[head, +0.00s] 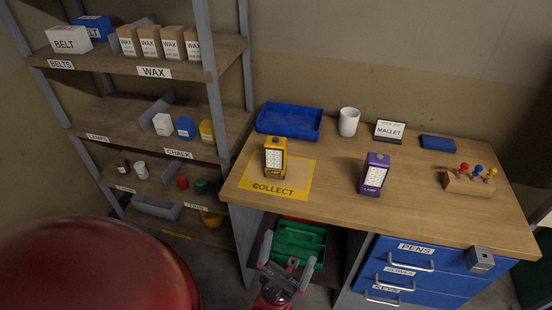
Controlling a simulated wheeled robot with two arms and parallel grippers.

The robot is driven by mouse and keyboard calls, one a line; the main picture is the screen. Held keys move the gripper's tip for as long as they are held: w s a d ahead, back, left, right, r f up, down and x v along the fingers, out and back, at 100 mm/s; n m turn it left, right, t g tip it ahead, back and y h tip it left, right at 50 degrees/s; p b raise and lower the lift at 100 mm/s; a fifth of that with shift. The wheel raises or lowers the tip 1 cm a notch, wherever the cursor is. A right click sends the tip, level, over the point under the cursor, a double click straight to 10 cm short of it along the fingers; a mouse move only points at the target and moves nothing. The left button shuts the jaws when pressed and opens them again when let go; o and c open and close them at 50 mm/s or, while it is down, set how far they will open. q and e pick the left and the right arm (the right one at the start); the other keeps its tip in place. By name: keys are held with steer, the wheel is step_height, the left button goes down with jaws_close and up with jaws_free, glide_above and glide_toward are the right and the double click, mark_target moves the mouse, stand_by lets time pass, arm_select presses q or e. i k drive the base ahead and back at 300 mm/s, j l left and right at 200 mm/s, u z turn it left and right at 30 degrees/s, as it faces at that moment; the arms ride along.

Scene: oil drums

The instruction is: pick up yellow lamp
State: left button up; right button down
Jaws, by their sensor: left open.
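The yellow lamp (275,158) stands upright on the yellow mat marked COLLECT (292,184), on the left part of the wooden workbench (328,200). It has a pale dotted front panel and a dark knob on top. A similar purple lamp (375,174) stands upright to its right, on bare wood. My left gripper (287,254) is at the bottom middle of the head view, in front of the bench's front edge. It is open, with nothing seen between its fingers, and apart from the yellow lamp. My right gripper is not in view.
A blue tray (289,121), a white mug (348,122) and a MALLET sign (390,131) stand behind the lamps. A holder with coloured pegs (469,182) is at right. Blue drawers (411,269) and a green crate (298,243) are below. A loaded shelf (150,125) flanks the left.

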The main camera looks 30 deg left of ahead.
mark_target(275, 154)
steer(key=j, duration=2.05)
